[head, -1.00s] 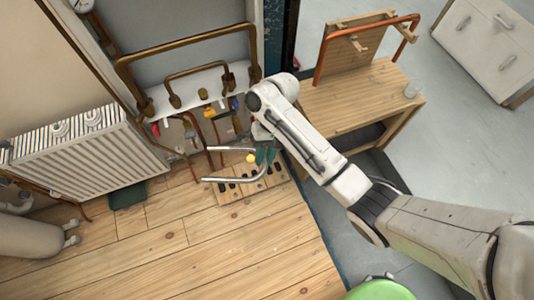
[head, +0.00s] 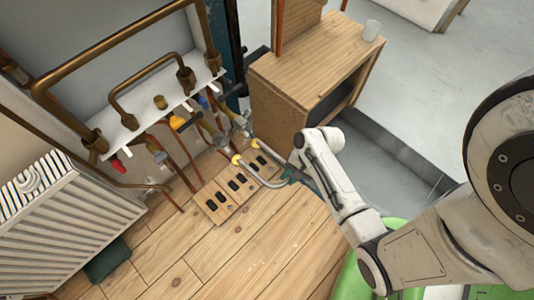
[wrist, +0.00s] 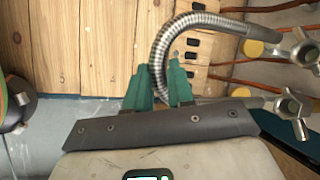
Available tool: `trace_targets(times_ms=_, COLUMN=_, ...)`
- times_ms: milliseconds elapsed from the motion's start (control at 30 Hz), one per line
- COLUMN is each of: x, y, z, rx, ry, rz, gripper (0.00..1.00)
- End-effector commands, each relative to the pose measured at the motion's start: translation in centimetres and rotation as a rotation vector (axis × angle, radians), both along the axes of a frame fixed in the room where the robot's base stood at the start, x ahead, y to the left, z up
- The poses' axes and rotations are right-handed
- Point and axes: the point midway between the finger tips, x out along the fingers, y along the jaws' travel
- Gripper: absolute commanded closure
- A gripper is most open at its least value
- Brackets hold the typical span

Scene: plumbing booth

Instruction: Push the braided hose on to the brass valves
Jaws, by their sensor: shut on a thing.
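The silver braided hose (head: 268,184) is bent in a U. In the wrist view the hose (wrist: 165,42) curves from my fingers to the upper right. My gripper (head: 291,174) has teal fingers (wrist: 162,87) shut on the hose near its bend. Two valves with silver cross handles stand at the right of the wrist view, an upper valve (wrist: 304,47) and a lower valve (wrist: 291,105). Yellow-orange collars (wrist: 252,48) show by the hose legs. In the head view the legs point at the valves (head: 222,139). I cannot tell whether the ends touch or sit on them.
A wooden board (head: 215,205) with dark slots lies on the plank floor close to the hose. Copper pipes (head: 120,45) and a white shelf (head: 140,118) stand above the valves. A radiator (head: 65,225) is at the left and a wooden bench (head: 305,65) at the back right.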

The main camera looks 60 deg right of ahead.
Motion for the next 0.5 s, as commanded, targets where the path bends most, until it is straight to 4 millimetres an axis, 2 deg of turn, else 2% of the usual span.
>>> trace_targets(times_ms=167, x=-0.5, y=-0.5, z=-0.4, rx=-0.001, ry=-0.004, rz=-0.019, gripper=1.00)
trace_targets(times_ms=500, x=1.2, y=-0.9, z=-0.4, rx=-0.002, ry=-0.005, rz=-0.017, gripper=1.00)
